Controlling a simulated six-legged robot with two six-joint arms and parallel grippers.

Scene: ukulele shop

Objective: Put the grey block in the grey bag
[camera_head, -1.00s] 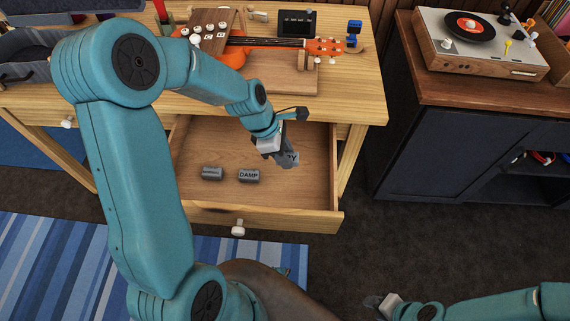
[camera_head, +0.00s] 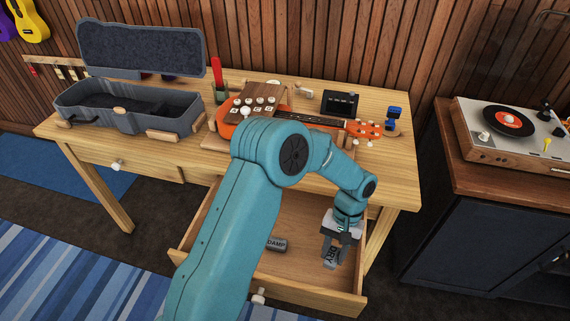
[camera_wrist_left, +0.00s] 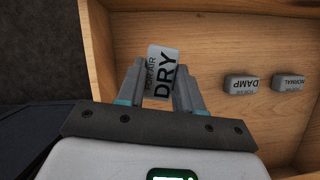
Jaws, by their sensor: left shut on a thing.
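My left gripper (camera_head: 331,246) is shut on a grey block marked DRY (camera_head: 330,259), in the right part of the open drawer's area in the head view. In the left wrist view, the DRY block (camera_wrist_left: 161,72) sits tilted between the fingers (camera_wrist_left: 158,90), its lettering facing the camera. A grey block marked DAMP (camera_head: 276,244) lies on the drawer floor; it also shows in the left wrist view (camera_wrist_left: 241,84), beside a grey block marked NORMAL (camera_wrist_left: 288,83). An open grey case (camera_head: 182,103), the only grey bag-like thing seen, stands on the table's left. My right gripper is out of view.
The wooden drawer (camera_head: 300,293) is pulled out below the table (camera_head: 397,187). A turntable cabinet (camera_head: 465,180) stands right.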

